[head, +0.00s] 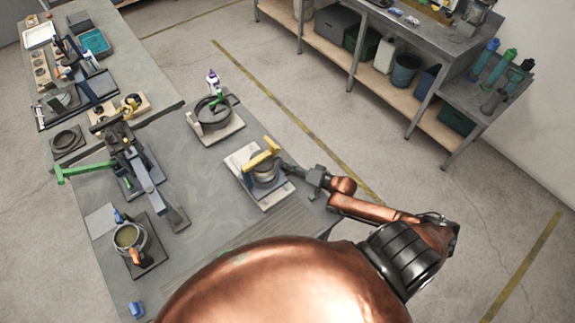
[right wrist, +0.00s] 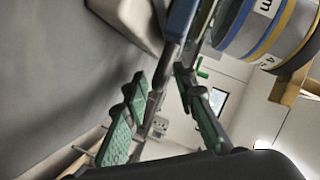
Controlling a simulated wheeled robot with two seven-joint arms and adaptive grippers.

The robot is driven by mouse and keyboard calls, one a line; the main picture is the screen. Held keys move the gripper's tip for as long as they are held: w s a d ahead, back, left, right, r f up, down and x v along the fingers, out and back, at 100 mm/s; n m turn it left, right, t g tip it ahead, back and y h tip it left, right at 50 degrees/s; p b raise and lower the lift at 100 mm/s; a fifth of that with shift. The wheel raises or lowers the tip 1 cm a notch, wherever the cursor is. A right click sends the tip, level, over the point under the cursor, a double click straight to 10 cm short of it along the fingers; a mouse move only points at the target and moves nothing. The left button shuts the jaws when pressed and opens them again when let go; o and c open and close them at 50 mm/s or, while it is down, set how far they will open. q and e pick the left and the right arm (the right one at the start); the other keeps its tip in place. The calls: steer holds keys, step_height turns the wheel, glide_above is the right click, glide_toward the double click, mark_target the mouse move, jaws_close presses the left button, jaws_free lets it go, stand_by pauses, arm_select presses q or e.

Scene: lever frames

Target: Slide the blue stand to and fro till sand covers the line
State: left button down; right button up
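In the head view my right gripper (head: 305,174) is beside a round dark vessel (head: 265,174) with a yellow handle (head: 262,153), on a pale base plate (head: 243,161). In the right wrist view its green-padded fingers (right wrist: 163,110) stand apart, with background showing between them. A blue-edged bar (right wrist: 182,18) is close to the fingertips; no firm hold on it shows. A cylinder with grey, blue and yellow bands (right wrist: 268,28) is at the upper right. Which part is the blue stand, the sand and the line cannot be made out. My left gripper is not in view.
A lever frame with a green handle (head: 88,171) stands left on the bench. A second round vessel (head: 213,110) is behind, and a pot (head: 128,238) at front left. A steel shelf bench (head: 372,22) stands at the back right. Bare bench top lies between the fixtures.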

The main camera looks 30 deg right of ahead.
steer(key=shift+w, duration=0.1)
steer(key=v, duration=1.2)
steer(key=shift+a, duration=0.1)
